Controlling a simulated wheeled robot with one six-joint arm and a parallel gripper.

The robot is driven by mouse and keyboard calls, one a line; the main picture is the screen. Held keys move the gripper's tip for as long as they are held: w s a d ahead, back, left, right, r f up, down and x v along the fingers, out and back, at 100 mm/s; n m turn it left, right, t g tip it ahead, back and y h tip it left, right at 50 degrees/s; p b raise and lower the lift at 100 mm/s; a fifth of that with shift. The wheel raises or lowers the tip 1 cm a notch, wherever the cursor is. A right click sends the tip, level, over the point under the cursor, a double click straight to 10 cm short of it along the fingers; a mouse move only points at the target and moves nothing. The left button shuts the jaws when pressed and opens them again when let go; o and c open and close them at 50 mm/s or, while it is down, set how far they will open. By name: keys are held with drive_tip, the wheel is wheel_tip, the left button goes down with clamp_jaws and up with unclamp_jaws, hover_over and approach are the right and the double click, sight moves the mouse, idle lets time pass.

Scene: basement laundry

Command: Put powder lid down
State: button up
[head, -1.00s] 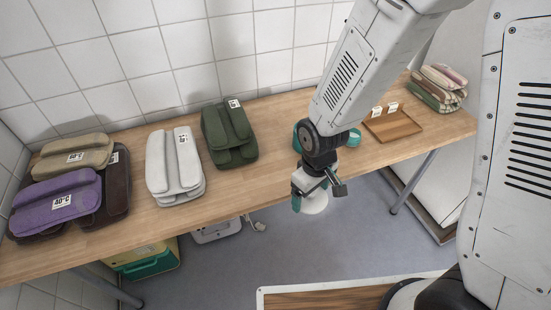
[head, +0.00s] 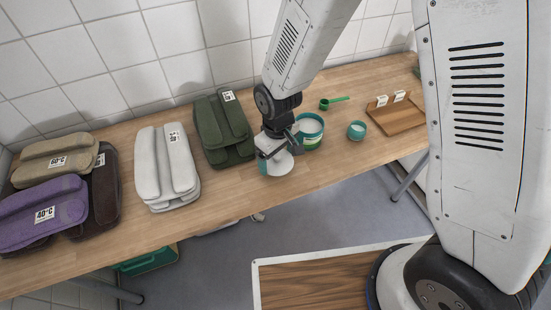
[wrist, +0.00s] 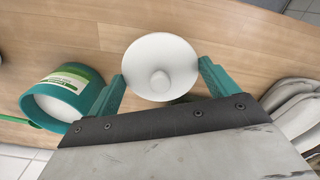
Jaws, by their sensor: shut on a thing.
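My gripper (head: 276,148) is over the table, just left of the open teal powder tub (head: 311,138). It is shut on the white round powder lid (head: 280,163). In the wrist view the lid (wrist: 161,66), with a small central knob, sits between my teal fingertips (wrist: 160,82). I cannot tell whether the lid touches the tabletop. The tub (wrist: 50,88) also shows left of the lid in the wrist view, standing apart from it, with pale powder inside.
A green folded towel (head: 223,130) lies close left of my gripper, with white (head: 166,165), purple (head: 43,210) and brown folded stacks further left. A teal cup (head: 356,130), green scoop (head: 333,102) and wooden tray (head: 398,118) are to the right. Bare tabletop (head: 240,190) lies in front.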

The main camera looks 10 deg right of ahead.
sight(277, 164)
drive_tip(key=shift+f, duration=1.8)
drive_tip(key=shift+f, duration=0.15)
drive_tip(key=o, duration=0.8)
wheel_tip(277, 164, up, 12)
drive_tip(key=shift+r, duration=0.25)
